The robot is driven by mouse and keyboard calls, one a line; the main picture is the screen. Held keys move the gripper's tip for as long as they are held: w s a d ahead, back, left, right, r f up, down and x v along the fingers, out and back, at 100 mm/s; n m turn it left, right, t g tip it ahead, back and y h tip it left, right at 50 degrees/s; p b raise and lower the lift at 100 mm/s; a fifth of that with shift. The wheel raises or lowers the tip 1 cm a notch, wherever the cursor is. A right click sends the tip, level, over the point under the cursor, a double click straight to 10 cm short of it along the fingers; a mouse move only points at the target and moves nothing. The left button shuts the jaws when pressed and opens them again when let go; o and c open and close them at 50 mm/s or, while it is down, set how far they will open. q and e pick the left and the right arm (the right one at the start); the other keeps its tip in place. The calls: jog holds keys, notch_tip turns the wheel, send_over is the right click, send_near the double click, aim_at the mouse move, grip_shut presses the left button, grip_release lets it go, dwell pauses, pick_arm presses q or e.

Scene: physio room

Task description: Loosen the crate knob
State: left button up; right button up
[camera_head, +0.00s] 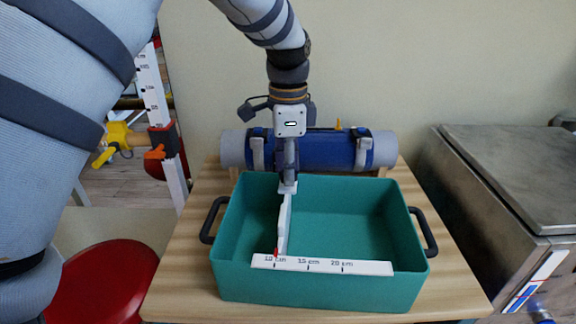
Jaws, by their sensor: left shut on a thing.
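A teal crate (340,290) with black side handles stands on a wooden table. A white divider (284,225) runs from its back rim to the front, where its red tip stands near the 10 cm mark on the white scale (320,266). My left gripper (289,178) reaches down from above at the back rim, over the divider's rear end. It is shut on the crate knob there, which its fingers mostly hide. How far the knob is turned cannot be seen. My right gripper is not in view.
A blue and grey roll (325,150) with straps lies just behind the crate, close to the gripper. A metal-topped cabinet (520,170) stands to the right. A red stool (105,285) and an upright scale (155,95) with a yellow-orange clamp are at left.

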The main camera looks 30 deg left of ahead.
pick_arm(q)
jog(key=n, duration=1.3)
jog(key=shift+n, duration=0.4)
jog(key=n, duration=1.2)
jog(key=shift+n, duration=0.4)
jog(key=o, duration=1.2)
jog(key=shift+c, duration=0.2)
